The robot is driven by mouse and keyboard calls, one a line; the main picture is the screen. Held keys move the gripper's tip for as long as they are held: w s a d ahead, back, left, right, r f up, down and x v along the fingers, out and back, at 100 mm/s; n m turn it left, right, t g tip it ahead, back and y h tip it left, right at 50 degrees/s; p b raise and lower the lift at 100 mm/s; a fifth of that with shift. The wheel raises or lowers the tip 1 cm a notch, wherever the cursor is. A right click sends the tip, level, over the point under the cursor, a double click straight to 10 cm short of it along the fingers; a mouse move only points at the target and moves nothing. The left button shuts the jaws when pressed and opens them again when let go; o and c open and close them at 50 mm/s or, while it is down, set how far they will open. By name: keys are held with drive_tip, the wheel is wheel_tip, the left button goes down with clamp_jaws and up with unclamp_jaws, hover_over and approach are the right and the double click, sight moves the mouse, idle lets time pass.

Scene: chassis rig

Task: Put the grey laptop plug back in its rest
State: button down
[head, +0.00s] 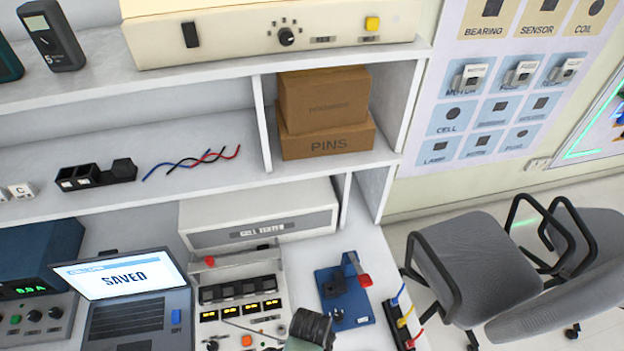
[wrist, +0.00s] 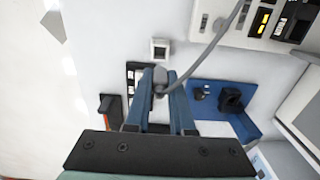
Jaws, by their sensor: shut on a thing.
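The grey laptop plug (wrist: 160,88) is between the two blue fingers of my gripper (wrist: 161,76) in the wrist view. The gripper is shut on it, and the fingers hide part of it. A grey cable (wrist: 213,42) runs from the plug up and right across the control panel. A small white square holder (wrist: 160,49) lies just beyond the fingertips, apart from the plug in the picture; I cannot tell for sure that it is the rest. The open laptop (head: 135,312) shows SAVED in the head view. My fingers and the plug cannot be made out there.
The control panel (head: 240,292) stands right of the laptop. A blue fixture (head: 341,308) with a red-tipped lever is right of that; it also shows in the wrist view (wrist: 212,88). A rack with coloured leads (head: 402,318) is at the bench's right edge. Chairs (head: 470,262) stand beyond.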

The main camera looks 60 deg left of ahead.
drive_tip(key=shift+r, duration=0.1)
drive_tip(key=shift+f+b, duration=2.15)
drive_tip(key=shift+f, duration=0.85)
drive_tip(key=shift+f+b, duration=1.1)
drive_tip(key=shift+f, duration=0.65)
drive_tip(key=c, duration=0.7)
unclamp_jaws()
drive_tip(key=shift+r, duration=0.15)
wheel_tip(320, 180, up, 13)
drive_tip(key=shift+f, duration=0.1)
